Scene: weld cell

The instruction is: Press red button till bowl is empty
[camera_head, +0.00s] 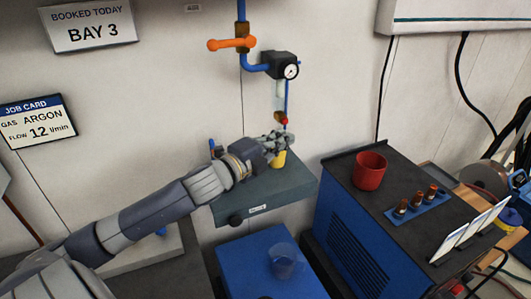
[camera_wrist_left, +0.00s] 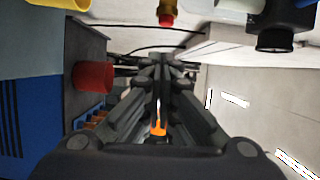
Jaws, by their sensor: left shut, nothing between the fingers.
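The red button (camera_head: 284,121) sits at the lower end of the pale, see-through bowl (camera_head: 280,98) that hangs under the black regulator (camera_head: 280,65) on the wall. My left gripper (camera_head: 284,139) is shut and empty, just below the button and above the yellow cup (camera_head: 279,159). In the left wrist view the button (camera_wrist_left: 167,12) is at the top edge, beyond the fingertips (camera_wrist_left: 160,62) with a gap in the picture. The bowl (camera_wrist_left: 236,5) is cut off there; I cannot tell its liquid level. Whether the gripper touches the button is unclear. My right gripper is not in view.
The yellow cup stands on a grey wall shelf (camera_head: 240,211). A red cup (camera_head: 369,171) and several small fittings stand on the dark-topped blue machine (camera_head: 350,235) at right. A clear cup (camera_head: 284,265) is on a blue surface below. An orange valve handle (camera_head: 230,43) is above.

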